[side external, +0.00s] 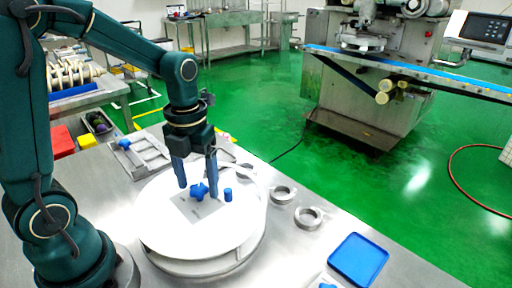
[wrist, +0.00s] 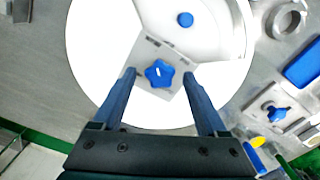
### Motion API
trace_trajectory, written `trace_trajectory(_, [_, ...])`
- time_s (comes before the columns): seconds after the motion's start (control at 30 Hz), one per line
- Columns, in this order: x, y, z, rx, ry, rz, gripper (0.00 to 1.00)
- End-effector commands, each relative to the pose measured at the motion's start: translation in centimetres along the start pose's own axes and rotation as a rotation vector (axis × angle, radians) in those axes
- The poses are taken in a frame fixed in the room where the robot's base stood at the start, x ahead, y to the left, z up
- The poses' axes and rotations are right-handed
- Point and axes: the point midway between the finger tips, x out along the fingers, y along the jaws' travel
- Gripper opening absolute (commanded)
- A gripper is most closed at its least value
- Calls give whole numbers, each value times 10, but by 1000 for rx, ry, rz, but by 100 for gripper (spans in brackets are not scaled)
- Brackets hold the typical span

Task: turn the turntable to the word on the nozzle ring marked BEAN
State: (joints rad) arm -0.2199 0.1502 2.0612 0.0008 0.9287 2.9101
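The white round turntable (side external: 160,225) stands on the steel table and fills the upper middle of the wrist view (wrist: 95,50). A grey plate at its centre carries a blue star-shaped knob (side external: 199,191) with a small white mark, also in the wrist view (wrist: 158,73). A blue round peg (side external: 228,194) stands beside the knob, toward the turntable's edge. My gripper (side external: 198,190) is open, pointing down, with one finger on each side of the knob and visible gaps in the wrist view (wrist: 159,76). Several grey nozzle rings (side external: 308,216) lie right of the turntable; no word is legible.
A blue tray (side external: 358,260) lies right of the rings. A second blue star knob (wrist: 277,111) sits on a grey piece at the right. A grey metal frame (side external: 138,154) lies behind the turntable to the left.

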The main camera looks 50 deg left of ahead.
Motion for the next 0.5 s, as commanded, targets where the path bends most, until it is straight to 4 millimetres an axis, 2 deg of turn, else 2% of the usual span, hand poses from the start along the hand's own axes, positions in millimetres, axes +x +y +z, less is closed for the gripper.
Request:
trace_trajectory(0.2, [-4, 0, 1, 0, -2, -1, 75])
trace_trajectory(0.5, [-40, 0, 1, 0, -5, -1, 75])
